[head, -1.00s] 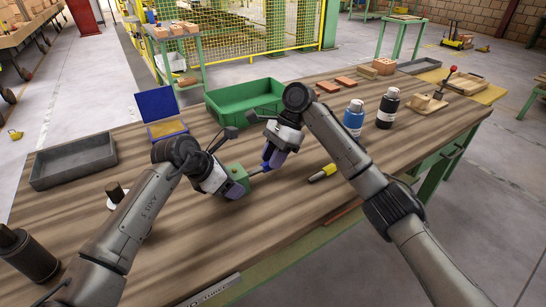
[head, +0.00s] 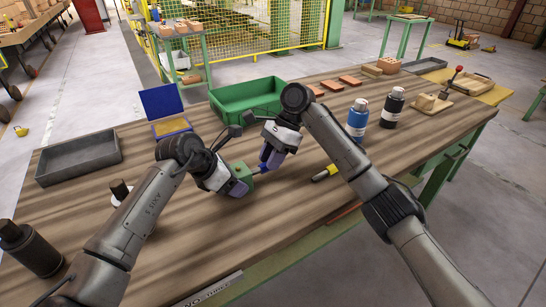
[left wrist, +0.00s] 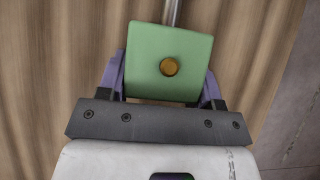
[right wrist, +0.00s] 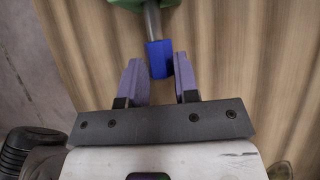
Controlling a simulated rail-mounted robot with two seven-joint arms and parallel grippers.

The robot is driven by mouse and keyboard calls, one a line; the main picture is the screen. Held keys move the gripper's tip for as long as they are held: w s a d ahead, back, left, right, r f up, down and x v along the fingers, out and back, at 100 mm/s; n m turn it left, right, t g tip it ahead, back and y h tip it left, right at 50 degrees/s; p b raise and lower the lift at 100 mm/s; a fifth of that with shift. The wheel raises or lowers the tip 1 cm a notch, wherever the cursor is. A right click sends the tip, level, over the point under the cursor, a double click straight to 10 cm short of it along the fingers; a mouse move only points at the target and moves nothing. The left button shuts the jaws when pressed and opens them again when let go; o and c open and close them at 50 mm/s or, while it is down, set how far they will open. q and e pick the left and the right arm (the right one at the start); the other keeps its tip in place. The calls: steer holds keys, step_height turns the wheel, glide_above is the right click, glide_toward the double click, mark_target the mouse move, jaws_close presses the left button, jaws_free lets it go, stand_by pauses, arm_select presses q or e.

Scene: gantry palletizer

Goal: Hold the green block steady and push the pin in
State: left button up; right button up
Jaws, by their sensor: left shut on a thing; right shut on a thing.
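My left gripper (head: 238,186) is shut on the green block (head: 242,168), just above or on the table. In the left wrist view the block (left wrist: 150,45) sits between the purple fingers, with a round brass spot (left wrist: 170,67) on its face. The pin's grey shaft (left wrist: 172,12) meets the block's far side. My right gripper (head: 268,158) is shut on the pin's blue handle (right wrist: 158,60). In the right wrist view the grey shaft (right wrist: 152,22) runs from the handle to the block. A short length of shaft shows between them; how deep the tip sits is hidden.
The wooden table (head: 300,215) is clear in front of the grippers. A yellow-handled tool (head: 325,173) lies to the right, with a blue bottle (head: 357,120) and black bottle (head: 392,108) beyond. A green crate (head: 245,97) and grey tray (head: 78,158) stand behind and left.

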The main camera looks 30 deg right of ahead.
steer(key=shift+a, duration=0.85)
steer(key=o, duration=1)
steer(key=shift+a, duration=0.25)
steer(key=shift+r, duration=0.15)
steer(key=v, duration=1.2)
steer(key=shift+d, duration=0.3)
